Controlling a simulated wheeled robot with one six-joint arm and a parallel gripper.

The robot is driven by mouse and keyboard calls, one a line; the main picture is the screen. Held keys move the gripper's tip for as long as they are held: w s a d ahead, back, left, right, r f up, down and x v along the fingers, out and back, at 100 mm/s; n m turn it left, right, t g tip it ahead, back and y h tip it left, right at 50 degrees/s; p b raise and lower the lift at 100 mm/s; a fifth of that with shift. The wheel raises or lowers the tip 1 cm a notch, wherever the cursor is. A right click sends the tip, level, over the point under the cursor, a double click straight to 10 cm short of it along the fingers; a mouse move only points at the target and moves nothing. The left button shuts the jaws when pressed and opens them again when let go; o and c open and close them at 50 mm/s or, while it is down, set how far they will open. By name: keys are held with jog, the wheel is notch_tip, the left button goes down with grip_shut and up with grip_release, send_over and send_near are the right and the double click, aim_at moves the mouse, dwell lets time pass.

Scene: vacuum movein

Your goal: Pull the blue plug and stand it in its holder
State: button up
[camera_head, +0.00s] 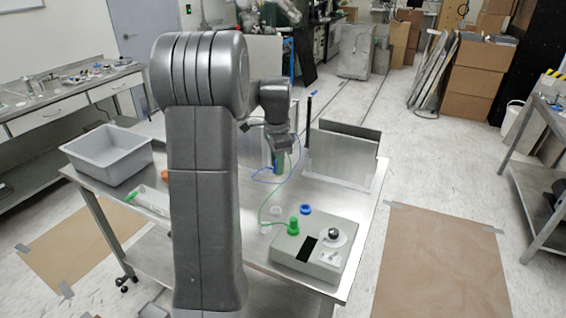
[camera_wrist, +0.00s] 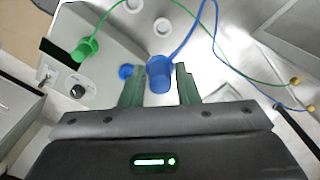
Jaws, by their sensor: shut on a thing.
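The blue plug (camera_wrist: 159,74) is between the two green fingers of my gripper (camera_wrist: 160,80), which is shut on it. A blue cord runs from the plug. In the head view my gripper (camera_head: 280,161) is above the table, behind the grey box (camera_head: 312,262), with the plug largely hidden. A blue ring-shaped socket (camera_head: 305,209) sits at the box's back edge, apart from the plug. The green plug (camera_head: 293,226) stands upright on the box. Two pale round holders (camera_head: 276,212) are left of the box; their openings (camera_wrist: 163,26) show in the wrist view.
A grey bin (camera_head: 108,158) stands at the table's left end, and a clear tray (camera_head: 150,201) lies nearer. Upright metal plates (camera_head: 345,150) stand at the back right. The green cord (camera_head: 262,205) loops over the table behind the box.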

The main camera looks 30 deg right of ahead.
jog(key=shift+w+a, duration=0.25)
jog(key=shift+w, duration=0.1)
jog(key=shift+f, duration=0.15)
jog(key=shift+f+b, duration=3.4)
jog(key=shift+f, duration=3)
jog(key=shift+f, duration=0.35)
jog(key=shift+f, duration=0.35)
jog(key=shift+f+b, duration=0.3)
jog(key=shift+f, duration=0.25)
